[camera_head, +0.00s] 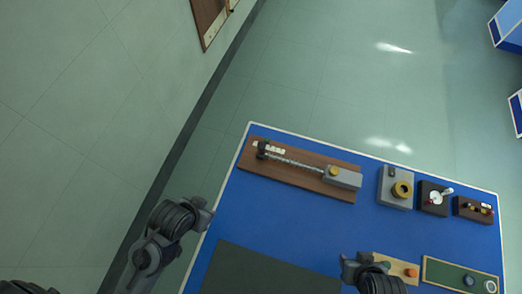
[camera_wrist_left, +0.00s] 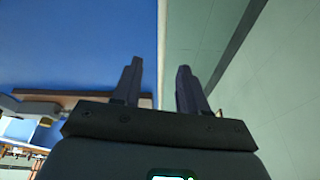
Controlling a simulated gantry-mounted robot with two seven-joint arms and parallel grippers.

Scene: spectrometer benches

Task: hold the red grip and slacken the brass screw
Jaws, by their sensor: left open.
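A small brown block (camera_head: 472,209) lies at the right end of the blue table. It carries brass-coloured parts and a small red piece (camera_head: 487,210), too small to make out as grip or screw. My left gripper (camera_head: 204,212) is at the table's left edge, far from that block. In the left wrist view its two fingers (camera_wrist_left: 160,75) are apart with nothing between them. My right gripper (camera_head: 352,264) is low over the table's front, left of and nearer than the brown block; its fingertips are not clear.
The blue table (camera_head: 275,218) bears a wooden board (camera_head: 300,188) with a spring, a grey block (camera_head: 393,196) with a brass ring, and a dark dial block (camera_head: 433,209). A tan board (camera_head: 390,262), a green board (camera_head: 440,273) and a dark mat (camera_head: 250,272) lie in front.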

